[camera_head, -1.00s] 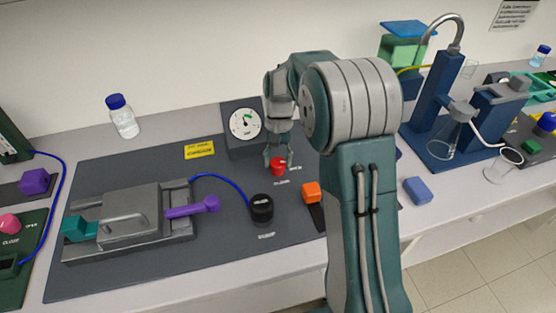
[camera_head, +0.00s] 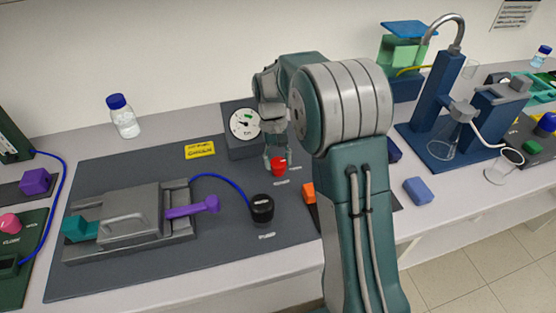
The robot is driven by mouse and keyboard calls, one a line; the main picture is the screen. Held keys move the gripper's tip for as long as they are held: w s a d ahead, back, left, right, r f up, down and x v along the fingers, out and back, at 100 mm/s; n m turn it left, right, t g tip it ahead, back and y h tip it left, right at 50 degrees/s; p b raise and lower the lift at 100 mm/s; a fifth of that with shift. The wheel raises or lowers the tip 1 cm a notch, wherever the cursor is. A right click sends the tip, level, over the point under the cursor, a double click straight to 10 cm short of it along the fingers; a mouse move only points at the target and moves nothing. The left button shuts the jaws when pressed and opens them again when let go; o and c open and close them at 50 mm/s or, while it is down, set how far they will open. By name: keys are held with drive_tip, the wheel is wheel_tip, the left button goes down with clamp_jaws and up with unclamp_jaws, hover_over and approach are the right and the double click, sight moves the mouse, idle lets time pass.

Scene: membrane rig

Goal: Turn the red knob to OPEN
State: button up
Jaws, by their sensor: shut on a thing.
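The red knob (camera_head: 279,167) stands on the dark mat in front of the round gauge (camera_head: 245,123). My gripper (camera_head: 277,156) points down over the knob, its fingers around the knob's top, shut on it. The arm comes in from the right and hides part of the mat behind it. A small white label lies on the mat just in front of the knob, too small to read, so I cannot tell the knob's setting.
A black knob (camera_head: 262,209) with a blue hose is in front. An orange block (camera_head: 309,193) sits close to my arm. The grey clamp press (camera_head: 130,222) with a purple lever (camera_head: 193,207) is at left. A blue stand (camera_head: 437,120) is at right.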

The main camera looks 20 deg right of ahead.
drive_tip(key=shift+w, duration=0.1)
drive_tip(key=o, duration=1.1)
drive_tip(key=v, duration=1.2)
drive_tip(key=shift+a, duration=0.15)
